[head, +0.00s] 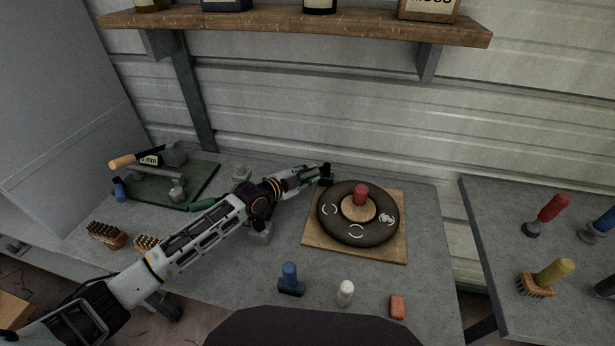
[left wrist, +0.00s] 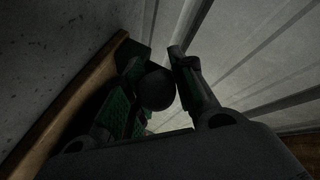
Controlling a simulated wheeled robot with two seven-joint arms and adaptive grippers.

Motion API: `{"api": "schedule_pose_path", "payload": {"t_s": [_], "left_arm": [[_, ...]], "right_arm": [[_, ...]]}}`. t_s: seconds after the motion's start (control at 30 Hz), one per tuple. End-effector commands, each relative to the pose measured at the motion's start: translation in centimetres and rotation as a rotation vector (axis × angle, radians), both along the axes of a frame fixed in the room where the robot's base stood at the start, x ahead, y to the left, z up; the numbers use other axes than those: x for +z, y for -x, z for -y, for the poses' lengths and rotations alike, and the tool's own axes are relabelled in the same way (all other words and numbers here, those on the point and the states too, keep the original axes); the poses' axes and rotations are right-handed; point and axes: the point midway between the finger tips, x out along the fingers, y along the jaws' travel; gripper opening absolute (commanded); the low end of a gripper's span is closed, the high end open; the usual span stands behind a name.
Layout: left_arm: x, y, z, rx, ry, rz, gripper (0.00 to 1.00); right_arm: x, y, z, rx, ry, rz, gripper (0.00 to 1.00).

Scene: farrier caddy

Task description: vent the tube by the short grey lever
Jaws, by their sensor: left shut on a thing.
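A dark ring-shaped tube (head: 335,229) with white curved marks lies flat on a square wooden board (head: 312,243). A red knob (head: 361,190) stands on a round wooden piece at its centre. My left gripper (head: 326,176) is at the board's back left corner, beside the tube. In the left wrist view its fingers (left wrist: 161,75) close around a dark round knob (left wrist: 155,91). I cannot make out a short grey lever; the gripper hides what lies under it. My right gripper is not in view.
A blue-topped tool (head: 289,277), a white-topped one (head: 346,291) and a red block (head: 397,306) stand along the bench front. A green mat (head: 205,181) with tools lies left. A wooden shelf (head: 300,27) hangs above. A second bench (head: 500,225) with brushes is right.

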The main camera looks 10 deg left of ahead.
Motion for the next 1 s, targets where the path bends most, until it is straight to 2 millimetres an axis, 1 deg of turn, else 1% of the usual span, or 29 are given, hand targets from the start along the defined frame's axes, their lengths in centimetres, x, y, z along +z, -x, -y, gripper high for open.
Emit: {"api": "schedule_pose_path", "payload": {"t_s": [0.03,0.17,0.2,0.37,0.77,0.87,1.0], "left_arm": [[0.6,0.0,0.3,-0.002,0.008,0.008,0.00],[0.6,0.0,0.3,-0.002,0.007,0.007,0.00],[0.6,0.0,0.2,-0.002,0.007,0.007,0.27],[0.4,0.0,0.1,-0.001,0.005,0.004,0.48],[0.2,0.0,0.0,0.001,0.000,0.001,0.48],[0.6,0.0,0.0,0.000,0.001,0.001,0.48],[1.8,0.0,0.0,0.000,0.001,0.001,0.48]], "right_arm": [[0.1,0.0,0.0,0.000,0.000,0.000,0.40],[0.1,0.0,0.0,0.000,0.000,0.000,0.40],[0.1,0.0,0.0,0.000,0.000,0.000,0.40],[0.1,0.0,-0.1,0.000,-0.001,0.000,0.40],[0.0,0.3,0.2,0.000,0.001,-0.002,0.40],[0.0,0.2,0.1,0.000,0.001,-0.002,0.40],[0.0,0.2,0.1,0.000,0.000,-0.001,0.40]]}}
